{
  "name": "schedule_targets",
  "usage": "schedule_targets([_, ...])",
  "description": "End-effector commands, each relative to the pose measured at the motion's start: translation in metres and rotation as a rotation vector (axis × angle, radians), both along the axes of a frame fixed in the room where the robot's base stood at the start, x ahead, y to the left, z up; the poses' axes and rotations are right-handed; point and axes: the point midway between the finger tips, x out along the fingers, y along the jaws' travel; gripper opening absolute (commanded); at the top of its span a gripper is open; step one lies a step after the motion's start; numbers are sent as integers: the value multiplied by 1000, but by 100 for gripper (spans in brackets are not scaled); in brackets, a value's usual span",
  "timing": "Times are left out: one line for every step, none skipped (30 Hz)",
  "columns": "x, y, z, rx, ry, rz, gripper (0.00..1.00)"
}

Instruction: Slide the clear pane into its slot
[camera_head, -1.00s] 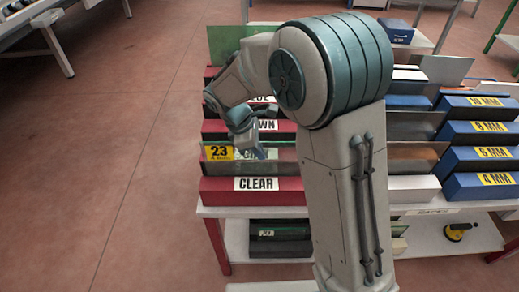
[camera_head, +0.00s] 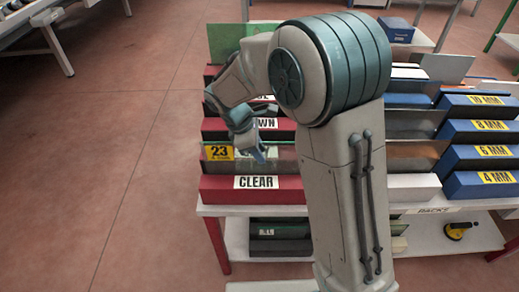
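A see-through pane (camera_head: 280,158) with a yellow tag marked 23 (camera_head: 219,153) stands roughly upright just behind the front red block labelled CLEAR (camera_head: 218,190). Its lower edge is hidden behind that block, so I cannot tell how deep it sits in the slot. My gripper (camera_head: 259,156) points down at the pane's upper edge, right of the tag. The fingers are small and seen from the side; their gap does not show, so I cannot tell whether they grip the pane.
More red blocks with labels and a green pane (camera_head: 224,42) stand behind. Blue blocks marked in MM (camera_head: 481,184) are on the right of the white rack table (camera_head: 440,209). My arm hides the rack's middle. Open floor (camera_head: 110,170) lies to the left.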

Motion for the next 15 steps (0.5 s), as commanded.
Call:
schedule_targets([0, 0, 0, 0, 0, 0, 29])
schedule_targets([0, 0, 0, 0, 0, 0, 29])
schedule_targets([0, 0, 0, 0, 0, 0, 29])
schedule_targets([0, 0, 0, 0, 0, 0, 29])
schedule_targets([0, 0, 0, 0, 1, 0, 29])
schedule_targets([-1, 0, -1, 0, 2, 0, 29])
schedule_targets([-1, 0, -1, 0, 2, 0, 29])
schedule_targets([0, 0, -1, 0, 2, 0, 29])
schedule_targets([0, 1, 1, 0, 1, 1, 29])
schedule_targets([0, 1, 2, 0, 1, 1, 29])
schedule_targets([0, 2, 5, 0, 1, 1, 29])
schedule_targets([0, 4, 9, 1, -1, 0, 29])
schedule_targets([0, 6, 13, 2, -2, 1, 29])
schedule_targets([0, 8, 17, 2, -2, 1, 29])
schedule_targets([0, 11, 24, 2, -2, 2, 29])
